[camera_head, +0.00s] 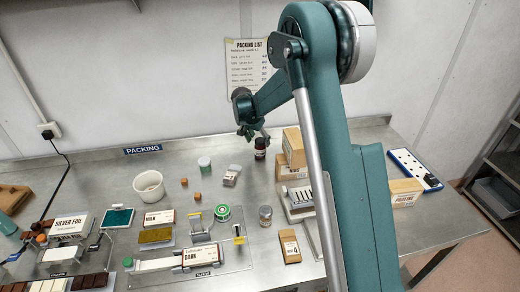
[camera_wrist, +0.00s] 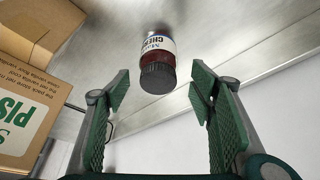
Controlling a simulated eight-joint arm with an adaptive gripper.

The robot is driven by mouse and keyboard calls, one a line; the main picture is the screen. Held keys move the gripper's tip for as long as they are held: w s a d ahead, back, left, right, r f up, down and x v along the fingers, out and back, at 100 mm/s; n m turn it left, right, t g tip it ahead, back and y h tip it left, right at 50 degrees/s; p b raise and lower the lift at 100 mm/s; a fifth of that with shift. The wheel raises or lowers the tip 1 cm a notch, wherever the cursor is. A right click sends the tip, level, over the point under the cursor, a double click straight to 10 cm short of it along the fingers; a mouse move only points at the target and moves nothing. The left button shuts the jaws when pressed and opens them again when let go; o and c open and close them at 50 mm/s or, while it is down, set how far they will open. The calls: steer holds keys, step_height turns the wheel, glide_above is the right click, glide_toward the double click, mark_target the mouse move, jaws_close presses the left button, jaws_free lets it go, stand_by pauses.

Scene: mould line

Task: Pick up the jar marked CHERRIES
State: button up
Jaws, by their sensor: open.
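The jar marked CHERRIES (camera_wrist: 157,45) has a dark ribbed lid, a white label and dark red contents. The part of its label that shows reads "CHE". In the head view a small dark-lidded jar (camera_head: 260,149) stands on the steel bench near the back, just below my gripper (camera_head: 249,132). In the wrist view my gripper (camera_wrist: 161,92) has its green fingers wide apart. The jar appears in the gap between them, with clear space on both sides and no contact.
Cardboard boxes (camera_wrist: 38,60) are close on the left in the wrist view; in the head view stacked boxes (camera_head: 293,148) stand right of the jar. A grey device (camera_head: 232,175) lies left of it. The back wall (camera_head: 150,75) is close behind.

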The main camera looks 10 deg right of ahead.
mark_target(263, 147)
steer(key=shift+f, duration=0.1)
stand_by(0.3)
steer(key=shift+x, duration=1.25)
steer(key=shift+x, duration=2.6)
steer(key=shift+d, duration=0.1)
steer(key=c, duration=1.2)
